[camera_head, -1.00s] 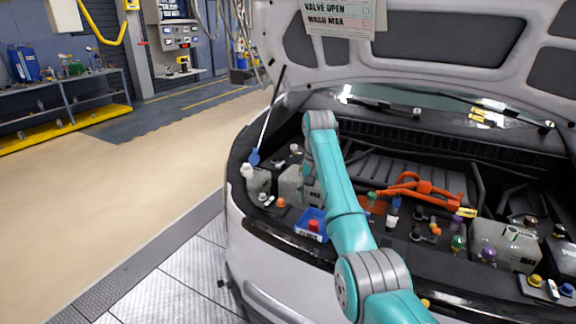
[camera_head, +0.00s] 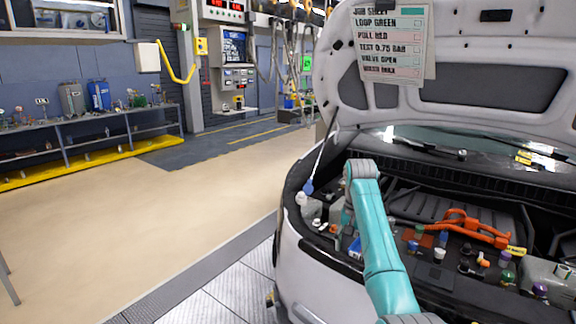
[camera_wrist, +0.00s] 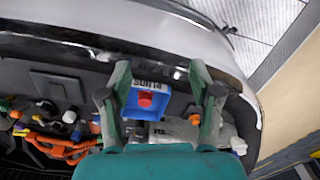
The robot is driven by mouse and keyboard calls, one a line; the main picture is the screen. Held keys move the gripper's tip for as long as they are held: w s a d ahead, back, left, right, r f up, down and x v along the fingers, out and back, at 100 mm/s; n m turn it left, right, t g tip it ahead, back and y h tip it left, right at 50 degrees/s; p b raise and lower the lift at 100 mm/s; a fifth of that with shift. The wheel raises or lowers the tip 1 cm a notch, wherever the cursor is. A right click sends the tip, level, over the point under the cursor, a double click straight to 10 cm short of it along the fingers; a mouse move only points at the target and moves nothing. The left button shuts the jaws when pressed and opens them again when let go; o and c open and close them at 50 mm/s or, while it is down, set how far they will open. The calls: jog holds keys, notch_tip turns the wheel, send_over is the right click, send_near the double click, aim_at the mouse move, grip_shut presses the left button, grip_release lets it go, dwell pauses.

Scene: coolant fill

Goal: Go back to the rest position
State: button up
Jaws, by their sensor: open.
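My gripper (camera_wrist: 161,72) is open in the wrist view, its two green fingers spread apart with nothing gripped. It is over the front of the engine bay. A small blue tray (camera_wrist: 160,118) with a red cap (camera_wrist: 146,99) in it shows between the fingers. I cannot tell the height gap. The blue tray (camera_head: 355,247) is partly covered by the arm there.
The raised hood carries a job sheet (camera_head: 391,42). A white bottle (camera_head: 309,207) stands at the bay's left corner. Orange hoses (camera_head: 462,227) and several coloured caps lie to the right of my arm. The floor (camera_head: 130,235) left of the car is clear; a workbench (camera_head: 90,135) stands beyond.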

jog(key=s+f+n+t, duration=0.15)
jog(key=s+f, duration=0.25)
jog(key=f, duration=1.1)
jog(key=s+f+m+t, duration=0.15)
jog(key=s+f, duration=0.25)
jog(key=f, duration=1.1)
jog(key=s+f+n+t, duration=0.1)
jog(key=s+f+t, duration=0.1)
jog(key=s+f, duration=0.6)
jog(key=s+f+n+t, duration=0.15)
jog(key=s+f, duration=0.35)
jog(key=s, duration=0.6)
jog(key=s+r+t, duration=0.2)
jog(key=s+r, duration=0.2)
jog(key=s, duration=0.9)
jog(key=s+r+t, duration=0.3)
jog(key=s, duration=0.9)
jog(key=s+r+n+t, duration=0.1)
jog(key=s+r, duration=0.6)
jog(key=r, duration=0.4)
jog(key=s+r+t, duration=0.2)
jog(key=s+r, duration=0.6)
jog(key=r, duration=0.3)
jog(key=shift+d+n, duration=0.3)
jog(key=shift+n, duration=0.05)
jog(key=shift+s, duration=0.1)
